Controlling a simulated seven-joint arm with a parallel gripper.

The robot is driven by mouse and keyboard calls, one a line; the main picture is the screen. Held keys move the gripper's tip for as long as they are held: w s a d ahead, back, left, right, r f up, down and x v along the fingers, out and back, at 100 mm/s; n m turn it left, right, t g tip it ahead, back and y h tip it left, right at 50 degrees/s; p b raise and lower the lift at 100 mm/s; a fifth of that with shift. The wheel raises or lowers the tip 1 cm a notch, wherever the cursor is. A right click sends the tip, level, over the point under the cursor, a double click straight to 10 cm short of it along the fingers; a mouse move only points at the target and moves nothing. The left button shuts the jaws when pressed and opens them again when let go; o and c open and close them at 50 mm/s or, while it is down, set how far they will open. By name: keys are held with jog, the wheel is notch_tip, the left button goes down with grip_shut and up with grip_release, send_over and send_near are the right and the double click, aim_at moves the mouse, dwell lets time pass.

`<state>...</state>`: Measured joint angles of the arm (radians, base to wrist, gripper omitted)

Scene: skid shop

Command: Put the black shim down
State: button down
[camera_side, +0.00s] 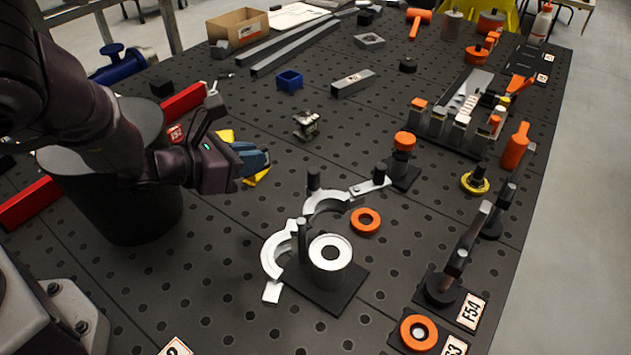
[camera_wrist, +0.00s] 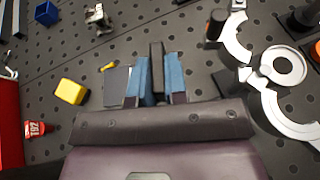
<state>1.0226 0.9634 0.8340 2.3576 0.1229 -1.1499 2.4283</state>
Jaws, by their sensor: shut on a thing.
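My gripper (camera_wrist: 158,80) is shut on the black shim (camera_wrist: 157,62), a dark narrow bar standing between the two blue fingers in the wrist view. In the side view my gripper (camera_side: 254,159) is left of the centre, over the perforated black table (camera_side: 240,270). There the shim cannot be told apart from the fingers. I cannot tell from these views whether the shim touches the table.
A dark grey flat plate (camera_wrist: 117,86) and a yellow block (camera_wrist: 72,91) lie left of my gripper in the wrist view. A silver clamp ring (camera_side: 272,255) and a white-topped cylinder (camera_side: 330,252) stand to the right. A small metal part (camera_side: 306,124) lies behind.

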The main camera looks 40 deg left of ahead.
jog(key=shift+w+d+m+h, duration=0.2)
jog(key=shift+d+m+h, duration=0.1)
jog(key=shift+m+h, duration=0.1)
jog(key=w+d+f, duration=0.1)
jog(key=w+f, duration=0.2)
jog(key=w, duration=0.1)
jog(key=w+d+f, duration=0.2)
jog(key=w+f, duration=0.1)
jog(key=w, duration=0.1)
jog(key=w+d+f, duration=0.1)
jog(key=w+f, duration=0.2)
jog(key=w, duration=0.1)
jog(key=shift+w+d+f, duration=0.1)
jog(key=shift+w+d, duration=0.1)
jog(key=shift+w, duration=0.05)
jog(key=shift+w+f+h, duration=0.2)
jog(key=shift+f+h, duration=0.1)
jog(key=shift+w+d+f, duration=0.1)
jog(key=shift+f, duration=1.5)
jog(key=c, duration=1.1)
grip_release()
jog(key=shift+f, duration=0.15)
jog(key=shift+c, duration=0.2)
